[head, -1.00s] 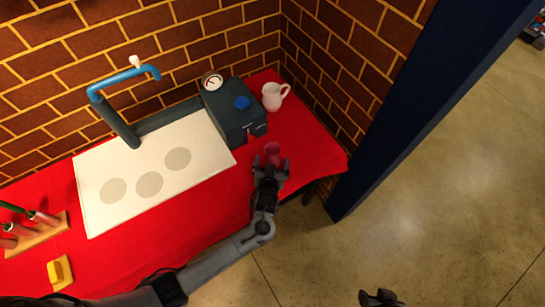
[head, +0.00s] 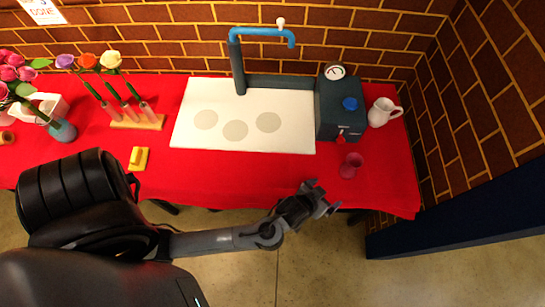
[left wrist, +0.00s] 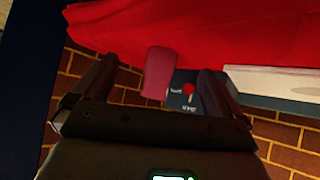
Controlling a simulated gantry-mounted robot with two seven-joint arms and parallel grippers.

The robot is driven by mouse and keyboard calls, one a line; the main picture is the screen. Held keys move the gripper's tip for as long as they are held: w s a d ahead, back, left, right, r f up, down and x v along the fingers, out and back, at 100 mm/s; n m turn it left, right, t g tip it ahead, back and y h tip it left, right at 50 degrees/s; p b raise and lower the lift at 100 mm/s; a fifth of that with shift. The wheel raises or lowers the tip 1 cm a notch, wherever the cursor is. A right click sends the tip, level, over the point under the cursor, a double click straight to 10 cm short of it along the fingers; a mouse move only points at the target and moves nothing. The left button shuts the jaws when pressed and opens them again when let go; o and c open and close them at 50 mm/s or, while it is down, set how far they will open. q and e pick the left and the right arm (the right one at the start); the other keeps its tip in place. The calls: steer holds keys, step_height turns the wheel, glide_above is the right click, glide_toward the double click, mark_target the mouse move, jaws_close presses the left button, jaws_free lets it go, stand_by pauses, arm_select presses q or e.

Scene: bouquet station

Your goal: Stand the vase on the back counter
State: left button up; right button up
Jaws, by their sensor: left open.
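A small pinkish-red vase (head: 351,165) stands upright on the red-covered counter (head: 240,180), near its right front, in front of the dark box with the gauge. My left gripper (head: 322,197) is open and empty at the counter's front edge, a little to the left of and nearer than the vase. In the left wrist view the vase (left wrist: 158,72) shows beyond the two spread fingers, lined up between them and apart from both. My right gripper is not in view.
A white pitcher (head: 383,112) stands behind the vase. The dark box (head: 340,115) adjoins a white board (head: 245,135) under a blue tap (head: 262,32). A flower rack (head: 138,123) and a yellow block (head: 139,157) are to the left. Cloth right of the vase is clear.

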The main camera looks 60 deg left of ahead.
arm_select(q)
steer(key=s+a+r+m+g, duration=0.2)
steer(key=s+a+r+g, duration=0.1)
steer(key=s, duration=0.5)
steer(key=s+a+r+m+g, duration=0.2)
steer(key=s+a+r+g, duration=0.1)
steer(key=s, duration=0.6)
steer(key=shift+a+r+h, duration=0.2)
steer(key=shift+r+h, duration=0.2)
steer(key=shift+r, duration=0.2)
